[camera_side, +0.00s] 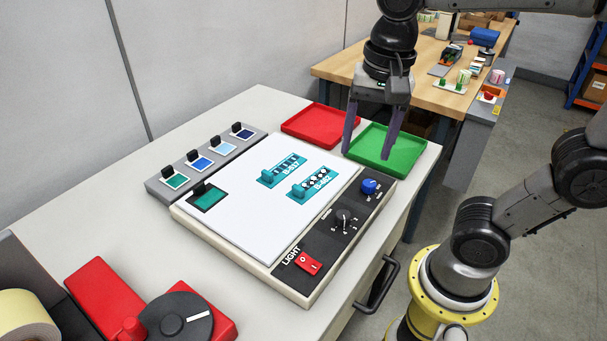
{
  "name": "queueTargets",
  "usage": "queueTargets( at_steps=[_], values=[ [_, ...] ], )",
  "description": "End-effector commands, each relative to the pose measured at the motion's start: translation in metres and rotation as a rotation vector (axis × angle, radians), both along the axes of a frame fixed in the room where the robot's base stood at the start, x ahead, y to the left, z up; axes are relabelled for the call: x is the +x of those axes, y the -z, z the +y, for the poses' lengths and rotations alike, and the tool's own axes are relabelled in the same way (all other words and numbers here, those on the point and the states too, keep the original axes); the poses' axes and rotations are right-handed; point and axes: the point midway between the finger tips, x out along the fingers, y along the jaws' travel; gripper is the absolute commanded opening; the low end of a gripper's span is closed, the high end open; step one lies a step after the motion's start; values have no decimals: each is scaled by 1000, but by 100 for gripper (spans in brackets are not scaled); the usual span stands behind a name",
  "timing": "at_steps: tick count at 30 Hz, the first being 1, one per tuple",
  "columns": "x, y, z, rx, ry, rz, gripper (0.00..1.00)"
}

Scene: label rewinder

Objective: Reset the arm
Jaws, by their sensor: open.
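My gripper (368,150) points down with its two fingers apart and nothing between them. It hangs over the area of the green tray (412,146), above the back right of the bench. My arm comes in from the upper right. A white light panel (250,215) lies below and to the left of the gripper. Two teal labelled pieces (282,170) and (314,184) lie on the panel, and a dark green swatch (207,198) sits at its left corner.
A red tray (322,125) stands beside the green one. A grey rack (190,172) holds several colour swatches. The control strip has a red light switch (308,263), a black dial (343,219) and a blue knob (369,187). A red device (110,300) stands front left. A wooden table (430,85) is behind.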

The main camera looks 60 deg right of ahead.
Motion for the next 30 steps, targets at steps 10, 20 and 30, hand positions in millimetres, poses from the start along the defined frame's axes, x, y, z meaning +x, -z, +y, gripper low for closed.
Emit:
queueTargets(
  at_steps=[10,20,30],
  values=[
    [-50,20,-26,-144,-550,-299,67],
    [-48,38,-27,-314,-1020,-365,67],
    [-47,36,-27,-331,-1069,-366,67]
  ],
)
